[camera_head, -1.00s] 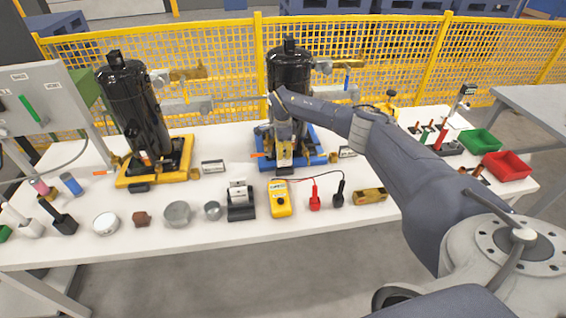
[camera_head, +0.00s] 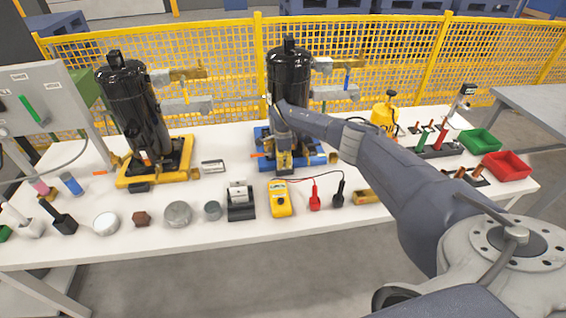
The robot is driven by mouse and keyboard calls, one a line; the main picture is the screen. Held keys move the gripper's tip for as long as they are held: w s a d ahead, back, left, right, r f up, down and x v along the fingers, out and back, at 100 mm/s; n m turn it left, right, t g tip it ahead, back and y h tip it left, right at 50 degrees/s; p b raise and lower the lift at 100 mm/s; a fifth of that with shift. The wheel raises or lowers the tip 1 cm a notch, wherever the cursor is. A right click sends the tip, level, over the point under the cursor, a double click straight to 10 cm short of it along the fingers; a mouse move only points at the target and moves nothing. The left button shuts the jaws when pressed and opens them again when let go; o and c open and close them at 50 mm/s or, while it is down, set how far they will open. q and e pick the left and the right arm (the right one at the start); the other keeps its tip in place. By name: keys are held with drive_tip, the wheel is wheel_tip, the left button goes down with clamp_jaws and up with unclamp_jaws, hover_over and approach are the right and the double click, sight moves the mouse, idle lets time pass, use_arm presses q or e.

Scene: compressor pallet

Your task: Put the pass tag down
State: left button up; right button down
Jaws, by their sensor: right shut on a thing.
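My right gripper (camera_head: 285,160) points down at the front of the blue pallet (camera_head: 318,160), just before the right black compressor (camera_head: 289,72). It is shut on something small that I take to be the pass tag. The tag is mostly hidden by the fingers, and I cannot tell whether it touches the pallet or the table. The left black compressor (camera_head: 134,105) stands on a yellow pallet (camera_head: 183,172). My left gripper is not in view.
On the white table (camera_head: 240,170), a yellow multimeter (camera_head: 281,198), a label printer-like black holder (camera_head: 240,203) and round tins (camera_head: 178,214) line the front. Green (camera_head: 480,141) and red (camera_head: 507,165) bins stand at right. A yellow mesh fence (camera_head: 220,95) stands behind.

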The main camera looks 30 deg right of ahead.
drive_tip(key=c, duration=1.5)
unclamp_jaws()
wheel_tip(320, 180, up, 12)
drive_tip(key=shift+r, duration=0.15)
